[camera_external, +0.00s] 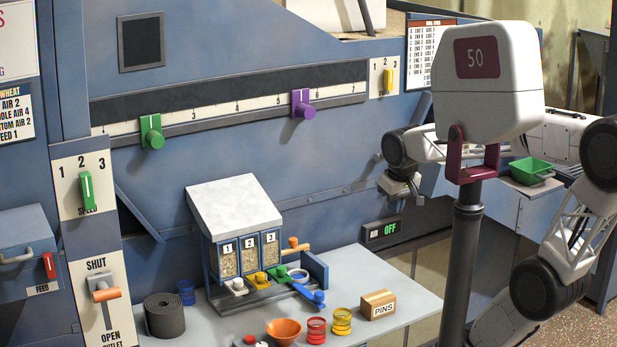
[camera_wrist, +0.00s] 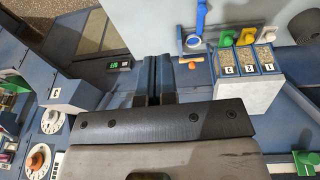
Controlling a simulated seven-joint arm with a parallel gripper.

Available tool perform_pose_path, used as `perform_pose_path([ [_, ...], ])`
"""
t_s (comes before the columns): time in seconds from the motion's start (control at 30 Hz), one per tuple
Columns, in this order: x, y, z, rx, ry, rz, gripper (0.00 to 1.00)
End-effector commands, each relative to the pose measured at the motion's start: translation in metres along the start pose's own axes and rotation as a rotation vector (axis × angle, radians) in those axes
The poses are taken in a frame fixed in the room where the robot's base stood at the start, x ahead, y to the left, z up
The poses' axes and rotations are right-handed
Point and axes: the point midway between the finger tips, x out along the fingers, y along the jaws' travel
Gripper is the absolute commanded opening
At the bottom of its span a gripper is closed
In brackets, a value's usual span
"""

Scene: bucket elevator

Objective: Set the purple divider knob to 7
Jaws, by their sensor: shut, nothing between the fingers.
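The purple divider knob (camera_external: 302,103) sits on the long horizontal numbered scale (camera_external: 215,116) on the blue machine front. Its block stands between the 5 and the 6. A green divider knob (camera_external: 151,132) is on the same scale, near its left end. My gripper (camera_external: 405,192) is below and to the right of the purple knob, apart from it, in front of the panel. In the wrist view my gripper (camera_wrist: 160,82) has its dark fingers together with nothing between them. The purple knob does not show in the wrist view.
A yellow switch (camera_external: 388,79) is right of the scale. A post-mounted white box marked 50 (camera_external: 490,75) stands in the foreground, between camera and arm. The panel around the purple knob is clear.

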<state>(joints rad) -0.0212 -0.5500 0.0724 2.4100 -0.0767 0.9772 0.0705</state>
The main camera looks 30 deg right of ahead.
Motion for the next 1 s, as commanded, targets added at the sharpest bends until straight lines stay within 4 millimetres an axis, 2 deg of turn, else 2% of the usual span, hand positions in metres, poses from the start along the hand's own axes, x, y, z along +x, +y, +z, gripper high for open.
perform_pose_path([
  [0.03, -0.005, -0.001, -0.013, -0.003, 0.000, 0.008, 0.00],
  [0.4, -0.043, -0.005, -0.105, -0.013, 0.013, 0.076, 0.00],
  [1.0, -0.089, -0.025, -0.252, -0.012, 0.049, 0.194, 0.00],
])
